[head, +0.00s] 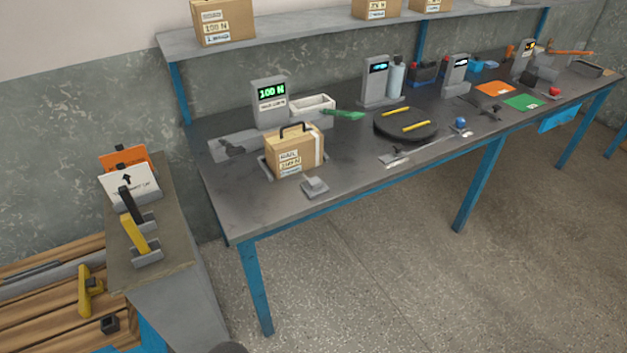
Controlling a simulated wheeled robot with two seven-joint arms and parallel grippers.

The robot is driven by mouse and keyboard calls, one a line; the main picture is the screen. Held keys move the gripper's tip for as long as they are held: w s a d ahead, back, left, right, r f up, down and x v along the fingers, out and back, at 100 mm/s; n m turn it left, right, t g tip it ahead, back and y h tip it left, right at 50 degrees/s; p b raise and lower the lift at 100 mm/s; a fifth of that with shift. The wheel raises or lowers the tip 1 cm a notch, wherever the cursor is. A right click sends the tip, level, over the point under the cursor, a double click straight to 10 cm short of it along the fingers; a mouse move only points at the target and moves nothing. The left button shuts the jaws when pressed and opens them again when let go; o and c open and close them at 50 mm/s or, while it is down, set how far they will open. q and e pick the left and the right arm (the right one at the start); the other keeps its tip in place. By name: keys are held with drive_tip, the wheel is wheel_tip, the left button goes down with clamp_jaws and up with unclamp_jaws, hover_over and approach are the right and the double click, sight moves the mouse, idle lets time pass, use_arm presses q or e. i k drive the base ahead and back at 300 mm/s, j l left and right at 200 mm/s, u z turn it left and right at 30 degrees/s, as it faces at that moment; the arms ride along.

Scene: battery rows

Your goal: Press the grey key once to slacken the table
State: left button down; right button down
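A small light grey key-like block (315,187) sits near the front edge of the long table (345,165), in front of a cardboard box. Another low grey piece (394,157) lies in front of a round dark turntable (380,124) that carries two yellow bars. I cannot tell which of the two is the grey key, nor whether either is pressed. Neither of my grippers is in view.
A cabinet (180,225) with black and yellow levers is at left. The floor in front is clear.

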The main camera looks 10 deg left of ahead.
sight(314, 182)
drive_tip(key=l+u, duration=0.15)
drive_tip(key=u, duration=0.2)
drive_tip(key=i+l+u, duration=0.1)
drive_tip(key=u, duration=0.25)
drive_tip(key=l+u, duration=0.2)
drive_tip(key=l, duration=0.6)
drive_tip(key=l+u, duration=0.15)
drive_tip(key=l, duration=0.65)
drive_tip(key=k+l+u, duration=0.2)
drive_tip(key=l, duration=1.3)
drive_tip(key=i, duration=0.05)
